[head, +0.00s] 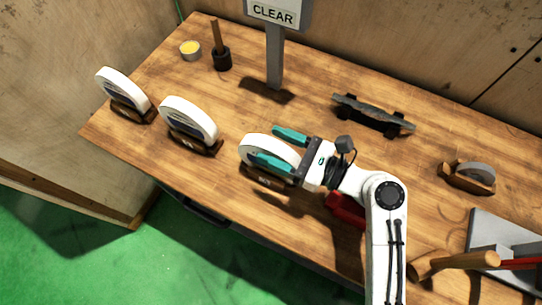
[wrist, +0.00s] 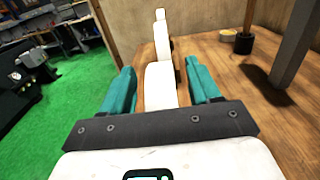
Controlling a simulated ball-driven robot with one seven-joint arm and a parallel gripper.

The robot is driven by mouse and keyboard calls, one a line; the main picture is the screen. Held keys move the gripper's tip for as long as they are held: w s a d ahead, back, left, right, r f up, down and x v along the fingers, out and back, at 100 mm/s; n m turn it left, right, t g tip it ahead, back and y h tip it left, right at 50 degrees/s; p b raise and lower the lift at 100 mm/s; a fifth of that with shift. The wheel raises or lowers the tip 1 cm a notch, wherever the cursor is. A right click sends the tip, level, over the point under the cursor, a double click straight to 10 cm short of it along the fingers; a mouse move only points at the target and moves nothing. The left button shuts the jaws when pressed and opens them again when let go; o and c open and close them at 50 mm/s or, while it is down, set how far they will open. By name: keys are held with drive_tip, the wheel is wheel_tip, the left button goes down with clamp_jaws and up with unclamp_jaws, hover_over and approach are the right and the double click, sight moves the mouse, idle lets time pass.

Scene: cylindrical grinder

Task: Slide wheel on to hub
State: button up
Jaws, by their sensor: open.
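Three white grinding wheels stand on edge in wooden cradles along the left part of the bench. The nearest wheel (head: 250,147) is partly hidden by my gripper (head: 268,145) in the head view. My gripper is open, with one teal finger on each side of that wheel's rim. In the wrist view the rim of this wheel (wrist: 160,84) shows between the fingers, with gaps on both sides. The middle wheel (head: 188,122) and the far wheel (head: 122,90) stand beyond it in a row. I cannot make out a hub in either view.
The wooden bench (head: 225,85) also bears a CLEAR sign on a post (head: 274,60), a dark tool in a pot (head: 221,58), a yellow-topped tin (head: 190,50), a grey bar on a stand (head: 372,113), a small grey wheel in a cradle (head: 474,175) and a wooden-handled mallet (head: 455,265).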

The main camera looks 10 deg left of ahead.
clamp_jaws()
idle(0.5)
idle(0.8)
drive_tip(key=shift+r, duration=0.15)
